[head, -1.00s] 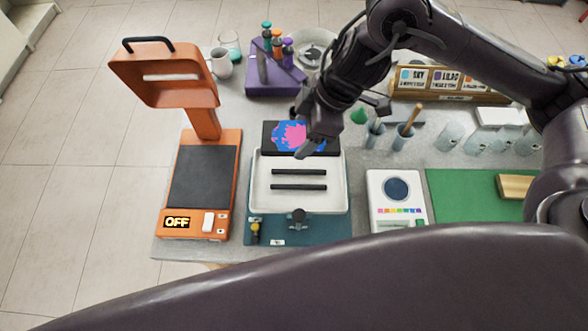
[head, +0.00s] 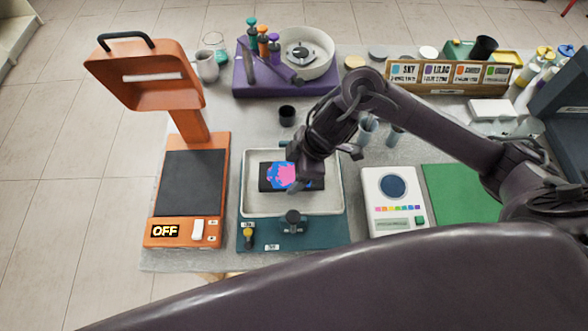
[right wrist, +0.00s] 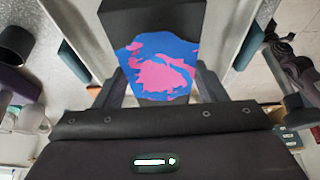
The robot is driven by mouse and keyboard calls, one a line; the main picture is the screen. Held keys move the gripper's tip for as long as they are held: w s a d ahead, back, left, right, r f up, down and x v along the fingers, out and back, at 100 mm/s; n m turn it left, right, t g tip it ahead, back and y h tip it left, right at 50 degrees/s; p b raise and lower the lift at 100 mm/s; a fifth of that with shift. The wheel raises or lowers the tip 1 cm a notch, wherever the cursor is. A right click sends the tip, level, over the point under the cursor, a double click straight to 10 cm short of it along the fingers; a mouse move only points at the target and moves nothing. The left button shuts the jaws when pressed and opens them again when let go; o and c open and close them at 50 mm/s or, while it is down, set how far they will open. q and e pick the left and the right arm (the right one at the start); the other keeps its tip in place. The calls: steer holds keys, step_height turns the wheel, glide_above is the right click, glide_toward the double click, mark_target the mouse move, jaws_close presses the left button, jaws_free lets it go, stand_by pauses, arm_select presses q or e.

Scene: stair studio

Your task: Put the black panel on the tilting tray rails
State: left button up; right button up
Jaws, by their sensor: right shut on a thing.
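The black panel (head: 268,184), with a pink and blue paint patch on top, is over the middle of the white tilting tray (head: 247,204). My right gripper (head: 303,182) is shut on it at its right part. The panel also fills the top middle of the right wrist view (right wrist: 150,22), between the fingers of the gripper (right wrist: 158,88). The dark tray rails are hidden by the panel and gripper. I cannot tell whether the panel touches them or is just above. My left gripper is not in view.
An orange press (head: 213,190) marked OFF stands left of the tray. A white device (head: 392,180) with a round dark dial stands right. A teal base (head: 325,230) with a knob is in front. A small black cup (head: 287,116) and a purple stand (head: 243,82) are behind.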

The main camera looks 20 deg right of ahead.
steer(key=shift+f, duration=0.15)
steer(key=o, duration=1)
steer(key=shift+o, duration=0.2)
steer(key=p+v, duration=0.1)
steer(key=v, duration=1.1)
steer(key=shift+s, duration=0.15)
